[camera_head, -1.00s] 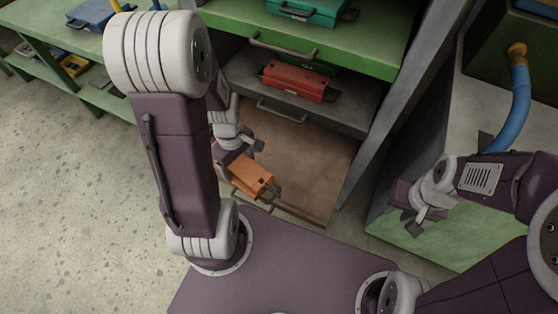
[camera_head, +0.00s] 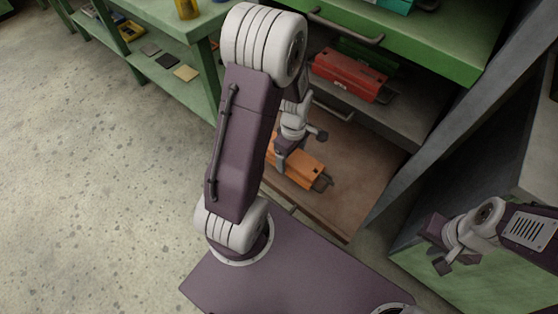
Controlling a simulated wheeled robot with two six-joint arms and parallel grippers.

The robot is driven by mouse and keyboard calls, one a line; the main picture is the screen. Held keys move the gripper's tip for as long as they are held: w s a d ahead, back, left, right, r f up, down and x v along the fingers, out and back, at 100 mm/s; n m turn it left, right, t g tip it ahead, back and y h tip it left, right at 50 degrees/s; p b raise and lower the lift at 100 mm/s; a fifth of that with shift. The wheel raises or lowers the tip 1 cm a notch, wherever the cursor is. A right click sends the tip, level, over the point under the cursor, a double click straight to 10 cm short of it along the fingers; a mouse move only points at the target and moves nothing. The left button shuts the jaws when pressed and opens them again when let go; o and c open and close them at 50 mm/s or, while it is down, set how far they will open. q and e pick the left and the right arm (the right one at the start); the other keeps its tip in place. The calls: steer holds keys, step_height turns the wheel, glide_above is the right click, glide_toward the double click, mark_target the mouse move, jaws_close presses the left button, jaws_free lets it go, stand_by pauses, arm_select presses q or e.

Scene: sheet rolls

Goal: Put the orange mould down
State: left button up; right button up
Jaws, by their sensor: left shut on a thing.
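The orange mould (camera_head: 302,168) is a block-like piece with a dark handle at its right end. It is over the brown lowest shelf board (camera_head: 365,172) of the rack, near its front left part. I cannot tell whether it touches the board. My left gripper (camera_head: 279,154) is shut on the mould's left part, and my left arm hides some of that end. My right gripper (camera_head: 438,246) is open and empty, at the lower right, away from the mould.
A red mould (camera_head: 348,74) sits on the grey shelf above the brown board. A green shelf (camera_head: 410,42) is higher up. A grey upright (camera_head: 450,125) bounds the rack at the right. The board right of the orange mould is bare.

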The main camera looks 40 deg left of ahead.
mark_target(300, 150)
arm_select(q)
steer(key=w+f, duration=0.1)
steer(key=w+d, duration=0.1)
steer(key=w, duration=0.1)
steer(key=shift+d+f+b, duration=0.15)
steer(key=shift+f+b, duration=0.2)
steer(key=shift+b, duration=0.05)
steer(key=shift+f+b, duration=1.35)
steer(key=shift+f, duration=0.75)
steer(key=shift+r, duration=0.1)
